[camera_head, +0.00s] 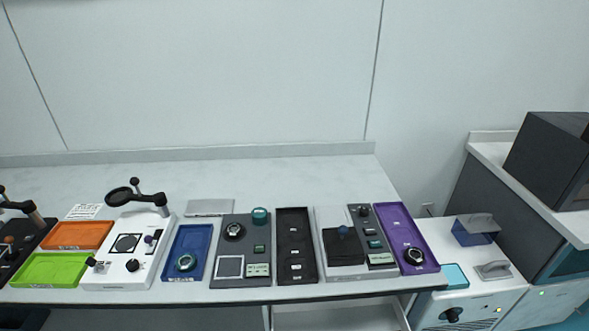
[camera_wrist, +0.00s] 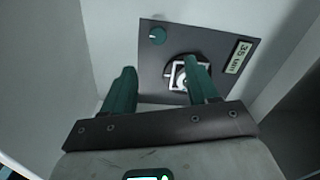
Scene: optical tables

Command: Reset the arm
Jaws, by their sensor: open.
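My gripper (camera_wrist: 158,75) shows in the wrist view as two green fingers spread apart, with nothing between them. Beyond the fingers is a dark grey panel (camera_wrist: 212,45) with a green knob (camera_wrist: 157,35) and a label reading "35 um" (camera_wrist: 238,57). A pale square frame with a round part (camera_wrist: 178,76) sits on the panel, partly hidden by the right finger. I cannot tell whether the fingers touch it. My arm and gripper do not show in the head view.
The long white bench (camera_head: 300,175) carries orange (camera_head: 77,235), green (camera_head: 48,270), blue (camera_head: 190,240), black (camera_head: 295,225) and purple (camera_head: 400,225) trays among instruments. A white machine (camera_head: 480,260) stands at the right. The bench's back strip is mostly clear.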

